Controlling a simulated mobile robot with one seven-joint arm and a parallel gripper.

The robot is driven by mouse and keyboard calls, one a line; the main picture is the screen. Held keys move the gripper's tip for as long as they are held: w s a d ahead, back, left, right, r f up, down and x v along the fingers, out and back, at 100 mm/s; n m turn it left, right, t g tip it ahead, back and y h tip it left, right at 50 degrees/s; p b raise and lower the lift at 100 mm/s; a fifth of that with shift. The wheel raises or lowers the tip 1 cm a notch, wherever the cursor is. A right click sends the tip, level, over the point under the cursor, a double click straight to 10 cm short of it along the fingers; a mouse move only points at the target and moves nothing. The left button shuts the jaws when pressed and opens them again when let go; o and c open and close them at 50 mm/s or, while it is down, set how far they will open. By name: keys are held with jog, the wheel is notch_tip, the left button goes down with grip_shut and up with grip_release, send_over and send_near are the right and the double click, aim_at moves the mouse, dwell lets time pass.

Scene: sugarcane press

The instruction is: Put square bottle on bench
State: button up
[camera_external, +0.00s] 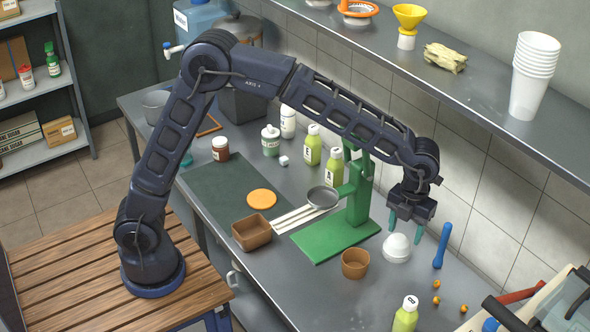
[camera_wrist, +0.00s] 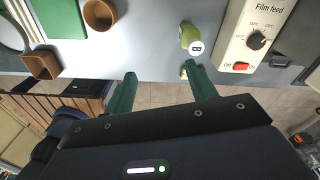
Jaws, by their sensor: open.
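My gripper (camera_external: 418,228) is open, its green fingers hanging over the back of the steel counter. Its fingers also show in the wrist view (camera_wrist: 161,72), with nothing between them. Several bottles of pale green juice look squarish: two stand by the green press, one (camera_external: 312,146) behind the other (camera_external: 333,167), and one (camera_external: 404,319) stands at the bottom edge, partly cut off. In the wrist view a green bottle (camera_wrist: 186,32) stands beyond my right finger, apart from it. I cannot tell which one is the square bottle. A slatted wooden bench (camera_external: 60,275) carries my base.
The green press (camera_external: 357,205), a round brown bowl (camera_external: 355,264), a square brown bowl (camera_external: 251,233) and a white dome (camera_external: 397,248) stand on the counter (camera_external: 300,287). The film feed machine (camera_wrist: 243,35) is right of the bottle. A shelf (camera_external: 465,105) overhangs the back.

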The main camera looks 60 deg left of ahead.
jog(key=s+a+r+n+t, duration=0.1)
jog(key=s+a+r+n, duration=0.3)
jog(key=a, duration=0.6)
jog(key=s+a+r+n+t, duration=0.1)
jog(key=a+r+n, duration=0.4)
jog(key=a, duration=0.4)
jog(key=s+a+r+n+t, duration=0.1)
jog(key=s+a+r+n, duration=0.2)
jog(key=a+n, duration=0.5)
jog(key=s+a+f+n+t, duration=0.2)
jog(key=s+a+f+n, duration=0.1)
jog(key=s+a+n, duration=1.2)
jog(key=s+a, duration=0.4)
jog(key=a, duration=0.1)
jog(key=shift+s+a+f+n, duration=0.15)
jog(key=shift+s+a+n, duration=0.15)
jog(key=shift+s+a, duration=0.05)
